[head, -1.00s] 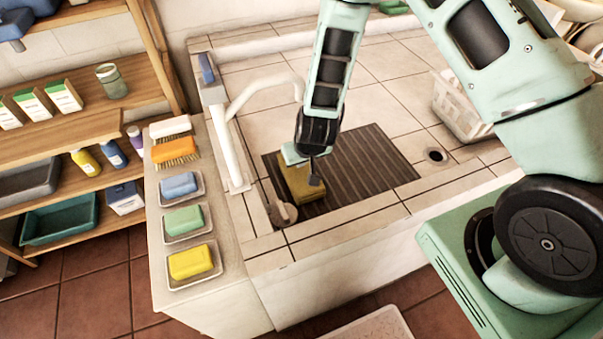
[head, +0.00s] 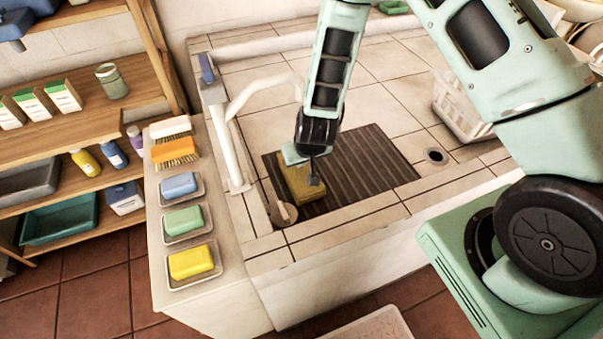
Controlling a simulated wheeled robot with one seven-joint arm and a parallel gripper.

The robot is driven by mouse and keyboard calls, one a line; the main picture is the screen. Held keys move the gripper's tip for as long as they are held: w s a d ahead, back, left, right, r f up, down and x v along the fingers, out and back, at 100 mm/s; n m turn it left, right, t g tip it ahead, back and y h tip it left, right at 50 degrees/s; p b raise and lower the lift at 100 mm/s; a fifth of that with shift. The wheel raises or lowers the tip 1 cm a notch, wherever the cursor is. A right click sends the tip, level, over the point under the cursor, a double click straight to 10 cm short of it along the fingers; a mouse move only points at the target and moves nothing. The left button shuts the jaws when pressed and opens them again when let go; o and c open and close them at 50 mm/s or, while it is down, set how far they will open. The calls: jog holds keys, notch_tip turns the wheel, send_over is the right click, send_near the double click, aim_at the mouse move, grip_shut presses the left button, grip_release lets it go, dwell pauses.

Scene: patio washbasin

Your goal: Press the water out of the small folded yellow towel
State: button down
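The small folded yellow towel (head: 300,189) lies on the dark ribbed board (head: 365,170) in the washbasin, near the board's left end. It looks dull, brownish yellow. My gripper (head: 303,168) points down at the towel's top, over its upper part. It appears to touch the towel, but the exact contact is hard to see from this angle. Part of the towel is hidden behind the gripper. The fingers are small and partly hidden, so I cannot tell how far apart they are.
A white faucet (head: 235,150) stands left of the board. A round beige plug (head: 284,213) lies at the board's front left corner. Soap dishes with blue, green and yellow soaps (head: 191,262) line the left ledge. A white basket (head: 460,108) stands right; a drain hole (head: 436,156) is nearby.

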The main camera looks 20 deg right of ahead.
aim_at(301, 171)
jog(key=shift+f+b, duration=0.55)
jog(key=shift+f, duration=0.15)
dwell(0.5)
jog(key=shift+s+f, duration=0.25)
dwell(2.5)
notch_tip(301, 171, up, 8)
jog(key=p, duration=0.6)
jog(key=shift+w+r, duration=0.2)
jog(key=shift+w, duration=0.05)
dwell(0.3)
